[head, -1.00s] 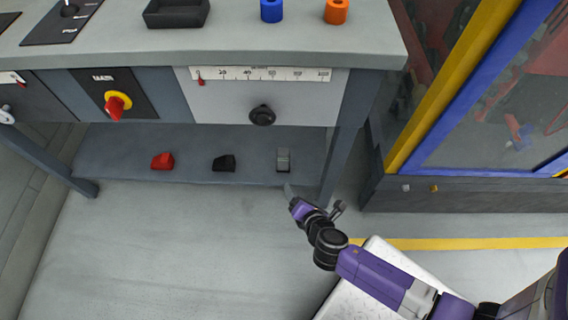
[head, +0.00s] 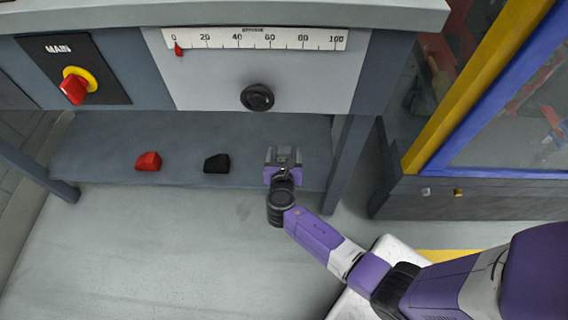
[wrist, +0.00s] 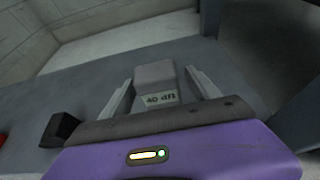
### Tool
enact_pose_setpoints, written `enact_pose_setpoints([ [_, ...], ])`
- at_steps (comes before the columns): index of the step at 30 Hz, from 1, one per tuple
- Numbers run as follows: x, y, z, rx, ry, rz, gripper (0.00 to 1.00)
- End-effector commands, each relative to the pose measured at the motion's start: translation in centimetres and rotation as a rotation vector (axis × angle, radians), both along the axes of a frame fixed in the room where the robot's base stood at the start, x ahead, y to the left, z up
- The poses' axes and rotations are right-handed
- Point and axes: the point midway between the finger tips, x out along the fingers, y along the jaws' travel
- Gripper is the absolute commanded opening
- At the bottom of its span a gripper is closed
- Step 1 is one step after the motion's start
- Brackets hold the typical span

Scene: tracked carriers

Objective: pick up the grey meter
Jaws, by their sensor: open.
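The grey meter (wrist: 154,74) is a small block on the lower shelf, with a pale label on its near face. In the wrist view it sits between the two fingers of my gripper (head: 284,157). The fingers are open, one on each side of it, with a visible gap to each finger. In the head view my gripper is at the shelf and mostly hides the meter.
On the same shelf (head: 100,150), to the left, are a black block (head: 216,163) and a red block (head: 148,161). A bench panel with a black knob (head: 257,97) overhangs the shelf. A table leg (head: 350,150) stands close on the right.

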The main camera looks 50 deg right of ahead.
Motion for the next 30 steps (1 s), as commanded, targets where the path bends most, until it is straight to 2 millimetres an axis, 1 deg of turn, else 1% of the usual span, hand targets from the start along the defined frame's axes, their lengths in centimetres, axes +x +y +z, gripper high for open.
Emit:
enact_pose_setpoints([
  [1, 0.5, -0.5, -0.7, 0.001, -0.001, -0.002, 0.71],
  [6, 1.4, -1.7, -1.1, 0.001, -0.001, 0.001, 0.71],
  [14, 1.5, -1.8, -0.9, 0.000, 0.000, 0.001, 0.71],
  [18, 1.5, -1.8, -1.0, 0.000, 0.000, 0.001, 0.43],
  [23, 1.5, -1.8, -1.0, 0.000, 0.000, 0.001, 0.12],
  [24, 1.4, -1.8, -1.0, 0.000, 0.000, 0.001, 0.04],
  [25, 1.4, -1.8, -1.0, 0.000, 0.000, 0.001, 0.00],
  [30, 1.5, -1.8, -0.9, 0.000, 0.000, 0.001, 0.00],
])
